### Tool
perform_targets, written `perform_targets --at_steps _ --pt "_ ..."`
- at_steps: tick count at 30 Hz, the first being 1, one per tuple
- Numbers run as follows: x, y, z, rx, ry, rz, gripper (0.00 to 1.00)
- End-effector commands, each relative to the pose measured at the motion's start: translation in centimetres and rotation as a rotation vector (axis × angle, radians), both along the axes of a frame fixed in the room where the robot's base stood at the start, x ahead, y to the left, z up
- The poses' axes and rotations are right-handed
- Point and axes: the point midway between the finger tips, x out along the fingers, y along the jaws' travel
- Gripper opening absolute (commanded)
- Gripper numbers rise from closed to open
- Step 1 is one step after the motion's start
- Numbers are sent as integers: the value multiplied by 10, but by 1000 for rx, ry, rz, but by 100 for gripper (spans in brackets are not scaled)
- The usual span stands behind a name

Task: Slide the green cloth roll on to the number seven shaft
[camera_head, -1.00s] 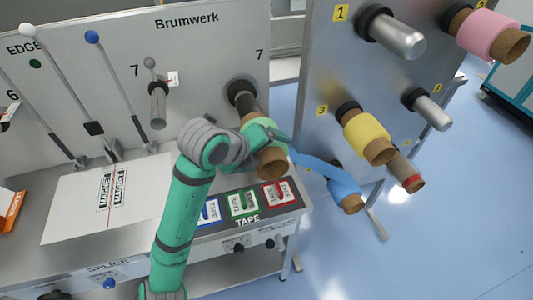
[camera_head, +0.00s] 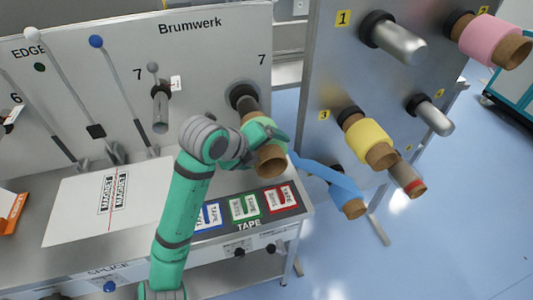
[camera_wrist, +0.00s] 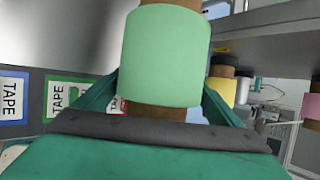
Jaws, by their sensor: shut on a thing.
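The number seven shaft (camera_head: 245,103) sticks out of the grey panel from a black collar, beside a "7" label. The green cloth roll (camera_head: 258,129) on its brown cardboard core (camera_head: 270,161) is in line with it and overlaps its outer end in the picture. The roll looks to be around the shaft's end, but I cannot see inside the core. In the wrist view the green roll (camera_wrist: 166,55) fills the middle between the fingers, with core showing above and below.
A rack on the right carries a pink roll (camera_head: 487,38), a yellow roll (camera_head: 366,140), a blue roll (camera_head: 345,192) with a hanging blue strip, and bare shafts. A smaller knobbed shaft (camera_head: 161,108) stands left. Tape pads (camera_head: 245,207) lie on the bench below.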

Motion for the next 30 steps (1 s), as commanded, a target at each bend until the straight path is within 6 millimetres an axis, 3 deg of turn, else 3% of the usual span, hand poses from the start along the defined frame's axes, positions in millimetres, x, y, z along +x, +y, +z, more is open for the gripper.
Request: perform_targets --at_steps 30 --pt "35 11 0 0 -1 1 50"
